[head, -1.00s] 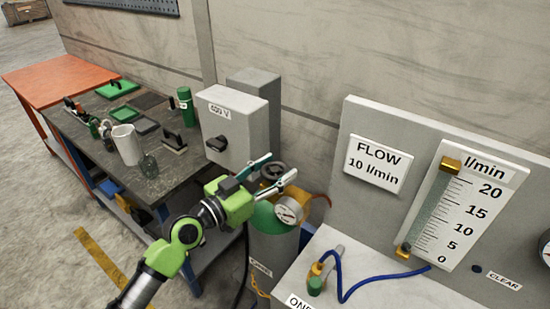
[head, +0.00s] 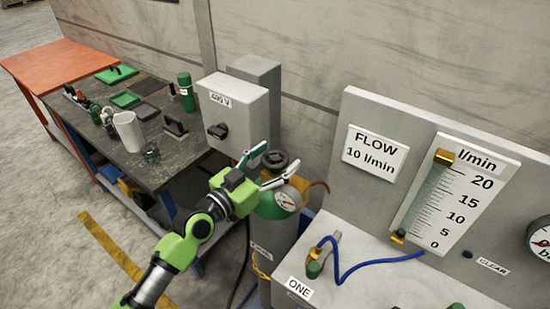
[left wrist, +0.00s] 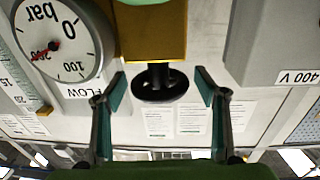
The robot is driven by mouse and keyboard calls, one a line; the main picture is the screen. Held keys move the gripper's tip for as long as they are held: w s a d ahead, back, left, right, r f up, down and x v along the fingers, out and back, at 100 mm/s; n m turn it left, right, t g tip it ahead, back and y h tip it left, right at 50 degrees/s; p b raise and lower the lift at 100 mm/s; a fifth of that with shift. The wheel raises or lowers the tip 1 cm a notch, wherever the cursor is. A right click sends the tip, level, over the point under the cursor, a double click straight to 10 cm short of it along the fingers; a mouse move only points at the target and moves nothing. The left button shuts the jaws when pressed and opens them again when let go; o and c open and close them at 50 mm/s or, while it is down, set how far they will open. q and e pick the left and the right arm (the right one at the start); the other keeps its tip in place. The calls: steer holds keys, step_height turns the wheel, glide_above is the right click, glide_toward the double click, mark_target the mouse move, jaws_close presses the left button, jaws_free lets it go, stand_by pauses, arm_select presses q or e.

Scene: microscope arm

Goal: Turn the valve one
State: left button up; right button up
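A grey-green gas cylinder (head: 276,242) stands between the wall box and the flow panel, with a dark handwheel (head: 274,160) on top. The handwheel also shows in the left wrist view (left wrist: 160,84), below a yellow valve body (left wrist: 153,30). My left gripper (head: 281,158) is open, its fingers to either side of the handwheel; the left wrist view shows gaps on both sides. A label ONE (head: 299,288) is on the bench, near a small green-knobbed valve (head: 314,268) with a blue hose. My right gripper is out of view.
A pressure gauge (head: 288,198) sits beside the handwheel, close to my left gripper. A grey 400 V box (head: 236,112) is on the wall behind. The flow panel (head: 375,152) stands at the right. A cluttered dark worktable (head: 108,160) is at the left.

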arm_select(q)
steer(key=shift+a, duration=0.1)
steer(key=v, duration=1.2)
